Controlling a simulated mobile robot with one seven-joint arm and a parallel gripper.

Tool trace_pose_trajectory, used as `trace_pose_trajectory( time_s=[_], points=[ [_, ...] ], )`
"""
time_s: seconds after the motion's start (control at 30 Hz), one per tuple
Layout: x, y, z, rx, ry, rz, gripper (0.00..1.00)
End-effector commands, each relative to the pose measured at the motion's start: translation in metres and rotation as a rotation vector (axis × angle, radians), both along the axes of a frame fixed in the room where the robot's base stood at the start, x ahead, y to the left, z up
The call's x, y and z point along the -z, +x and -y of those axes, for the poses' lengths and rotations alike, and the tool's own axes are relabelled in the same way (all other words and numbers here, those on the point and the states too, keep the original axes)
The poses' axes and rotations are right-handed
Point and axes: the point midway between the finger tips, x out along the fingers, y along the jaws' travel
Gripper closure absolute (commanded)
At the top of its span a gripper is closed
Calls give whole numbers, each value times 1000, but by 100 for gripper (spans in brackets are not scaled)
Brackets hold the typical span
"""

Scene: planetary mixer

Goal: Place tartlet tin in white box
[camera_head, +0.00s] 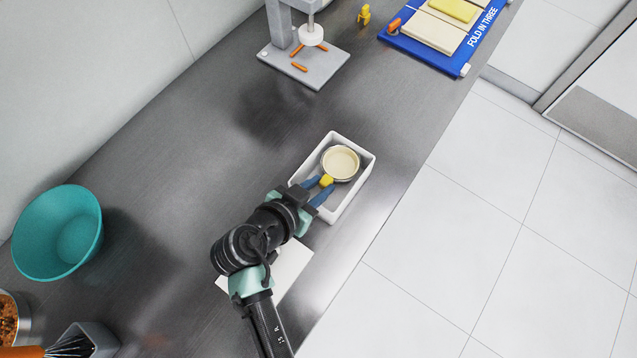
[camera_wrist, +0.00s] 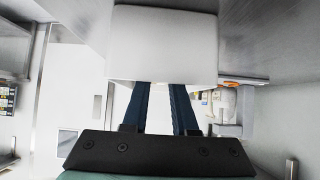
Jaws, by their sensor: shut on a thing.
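The tartlet tin (camera_head: 341,163) is round and cream with a pale rim. It shows in the head view within the outline of the white box (camera_head: 361,187), towards its far end. I cannot tell whether it touches the box floor. My gripper (camera_head: 324,183) reaches over the near part of the box. Its blue fingers are shut on a small yellow piece at the tin's near edge. In the wrist view the fingers (camera_wrist: 163,105) run up behind the white box (camera_wrist: 162,45), whose pale wall hides the fingertips and the tin.
A teal bowl (camera_head: 58,233) stands at the left. A grey stand (camera_head: 305,66) with orange sticks is at the back, near a blue "FOLD IN THREE" board (camera_head: 458,52). A flat white object (camera_head: 293,264) lies partly under my arm. The counter left of the box is clear.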

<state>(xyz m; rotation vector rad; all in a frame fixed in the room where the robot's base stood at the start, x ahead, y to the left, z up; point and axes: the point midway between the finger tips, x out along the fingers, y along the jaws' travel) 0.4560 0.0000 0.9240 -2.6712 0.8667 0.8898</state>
Motion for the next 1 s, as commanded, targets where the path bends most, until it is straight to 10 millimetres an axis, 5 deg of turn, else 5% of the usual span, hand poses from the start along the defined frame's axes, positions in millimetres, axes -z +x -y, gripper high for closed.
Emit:
trace_pose_trajectory(
  time_s=[0.57, 0.6, 0.73, 1.0],
  points=[
    [13, -1, 0, 0, 1, -5, 100],
    [14, -1, 0, 0, 2, -6, 68],
    [15, -2, 0, 1, 1, -9, 45],
    [15, -2, 0, 2, 1, -10, 44]
  ],
)
